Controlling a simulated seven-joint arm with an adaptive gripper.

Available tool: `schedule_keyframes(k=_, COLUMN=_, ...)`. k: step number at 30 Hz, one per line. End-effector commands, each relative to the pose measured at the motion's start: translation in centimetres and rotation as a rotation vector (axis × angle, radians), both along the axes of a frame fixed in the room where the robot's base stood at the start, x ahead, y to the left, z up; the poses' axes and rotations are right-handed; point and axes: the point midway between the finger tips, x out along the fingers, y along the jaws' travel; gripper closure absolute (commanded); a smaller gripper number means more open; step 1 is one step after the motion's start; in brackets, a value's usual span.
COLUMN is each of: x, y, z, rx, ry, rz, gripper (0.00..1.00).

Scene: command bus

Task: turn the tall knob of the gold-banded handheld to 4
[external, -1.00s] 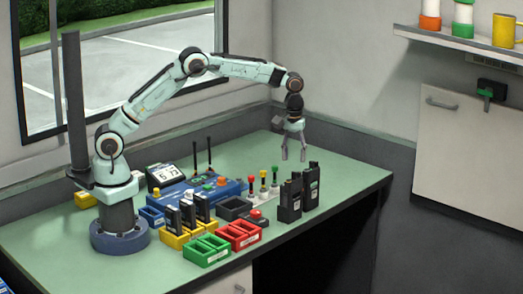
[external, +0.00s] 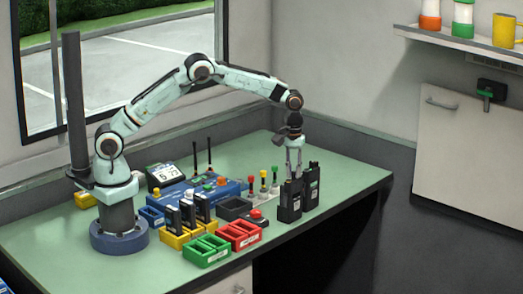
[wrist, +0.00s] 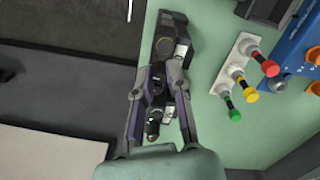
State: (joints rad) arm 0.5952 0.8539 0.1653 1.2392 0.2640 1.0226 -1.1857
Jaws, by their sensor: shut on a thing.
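Two black handhelds stand upright at the right front of the table. The left one (external: 289,203) is below my gripper (external: 294,174); the right one (external: 312,188) is close beside it. In the wrist view, the left handheld (wrist: 177,28) is at the top and the right one (wrist: 152,128) is lower, between my fingers. My gripper (wrist: 163,73) points down and is shut on a knob at the top of the left handheld. The fingers mostly hide the knob and its marks.
A pale strip with red (external: 251,181), yellow (external: 263,174) and green (external: 275,170) knobs stands behind the handhelds. A red tray (external: 240,236) and a green tray (external: 207,252) are to the left. The table's front edge is close to the handhelds.

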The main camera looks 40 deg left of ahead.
Motion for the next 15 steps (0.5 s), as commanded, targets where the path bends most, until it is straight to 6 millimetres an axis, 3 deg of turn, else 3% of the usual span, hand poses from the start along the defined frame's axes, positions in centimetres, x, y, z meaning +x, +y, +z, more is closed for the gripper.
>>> schedule_keyframes(k=8, x=0.03, y=0.06, z=-0.05, rx=0.001, ry=0.0, rz=-0.059, gripper=1.0)
schedule_keyframes(k=15, x=0.04, y=0.04, z=-0.05, rx=0.0, ry=0.0, rz=-0.222, gripper=1.0)
